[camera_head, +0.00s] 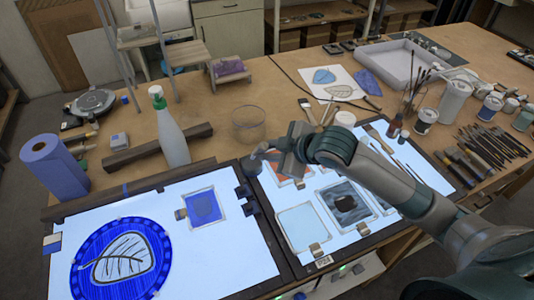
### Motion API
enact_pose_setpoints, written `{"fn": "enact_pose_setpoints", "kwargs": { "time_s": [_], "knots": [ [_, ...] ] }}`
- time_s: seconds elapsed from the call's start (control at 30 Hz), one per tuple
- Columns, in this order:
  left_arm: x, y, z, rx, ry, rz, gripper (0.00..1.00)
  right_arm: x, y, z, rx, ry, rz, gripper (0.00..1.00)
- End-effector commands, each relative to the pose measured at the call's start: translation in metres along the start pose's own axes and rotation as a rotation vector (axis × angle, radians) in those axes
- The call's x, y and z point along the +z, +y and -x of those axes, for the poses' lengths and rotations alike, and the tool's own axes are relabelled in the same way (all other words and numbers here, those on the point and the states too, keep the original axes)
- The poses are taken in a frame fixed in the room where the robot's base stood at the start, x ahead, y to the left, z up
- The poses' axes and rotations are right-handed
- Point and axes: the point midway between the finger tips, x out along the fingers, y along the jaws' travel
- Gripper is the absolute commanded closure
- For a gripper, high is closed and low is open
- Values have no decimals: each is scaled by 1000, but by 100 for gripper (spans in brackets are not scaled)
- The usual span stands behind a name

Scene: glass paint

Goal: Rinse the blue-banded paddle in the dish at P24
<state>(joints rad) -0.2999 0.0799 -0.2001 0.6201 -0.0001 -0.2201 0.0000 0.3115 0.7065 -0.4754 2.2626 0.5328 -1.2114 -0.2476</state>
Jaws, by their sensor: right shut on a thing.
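My right gripper (268,157) reaches in from the right over the inner edges of the two light panels. It is shut on a thin, small piece, likely the paddle, mostly hidden by the fingers; no blue band can be made out. A clear round glass dish (249,125) stands on the wooden table just behind the gripper. The gripper tip appears in front of the dish and apart from it. My left gripper is not in view.
A white spray bottle (171,132) stands left of the dish, by a dark wooden bar (133,155). A blue roll (55,168) is at far left. A left light panel (222,258) bears blue glass. Brushes (307,110) lie right of the dish.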

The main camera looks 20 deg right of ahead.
Motion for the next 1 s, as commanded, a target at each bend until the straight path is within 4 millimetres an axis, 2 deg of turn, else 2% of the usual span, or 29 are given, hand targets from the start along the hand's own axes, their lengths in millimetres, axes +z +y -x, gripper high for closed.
{"fn": "enact_pose_setpoints", "kwargs": {
  "time_s": [0.4,1.0],
  "knots": [
    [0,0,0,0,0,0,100,-19,14,19,1,1,1,100],
    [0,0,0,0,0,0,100,-20,15,20,0,1,1,100]
  ]
}}
